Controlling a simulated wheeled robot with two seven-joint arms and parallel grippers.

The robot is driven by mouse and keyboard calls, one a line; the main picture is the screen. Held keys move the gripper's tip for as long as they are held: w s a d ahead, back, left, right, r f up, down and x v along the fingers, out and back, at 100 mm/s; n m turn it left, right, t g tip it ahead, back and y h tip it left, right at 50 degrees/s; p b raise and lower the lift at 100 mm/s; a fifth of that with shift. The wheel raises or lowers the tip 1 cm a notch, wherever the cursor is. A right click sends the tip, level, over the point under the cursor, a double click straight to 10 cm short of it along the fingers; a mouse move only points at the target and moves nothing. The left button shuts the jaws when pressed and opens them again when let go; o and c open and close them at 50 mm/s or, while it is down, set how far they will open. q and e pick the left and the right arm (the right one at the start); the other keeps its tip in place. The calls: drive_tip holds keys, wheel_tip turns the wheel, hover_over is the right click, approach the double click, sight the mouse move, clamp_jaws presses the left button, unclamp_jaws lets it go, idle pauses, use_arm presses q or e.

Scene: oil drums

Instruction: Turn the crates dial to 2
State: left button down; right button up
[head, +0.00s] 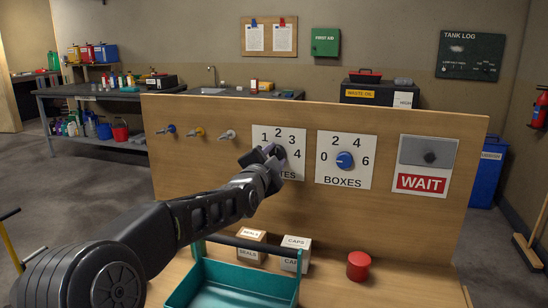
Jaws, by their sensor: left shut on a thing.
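My left gripper (270,155) reaches in from the left and is shut on the crates dial at the middle of this plate. The gripper covers most of the knob, so I cannot tell which number it points to. My right gripper is not in view.
To the right are a "BOXES" plate with a blue dial (344,160) and a grey box above a red "WAIT" sign (422,183). Several small taps (197,132) are at left. Below stand a teal tray (232,285), small cartons (295,254) and a red cylinder (358,266).

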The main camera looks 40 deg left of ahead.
use_arm(q)
drive_tip(key=c, duration=0.9)
unclamp_jaws()
drive_tip(key=shift+b+v, duration=0.6)
drive_tip(key=shift+v, duration=3.25)
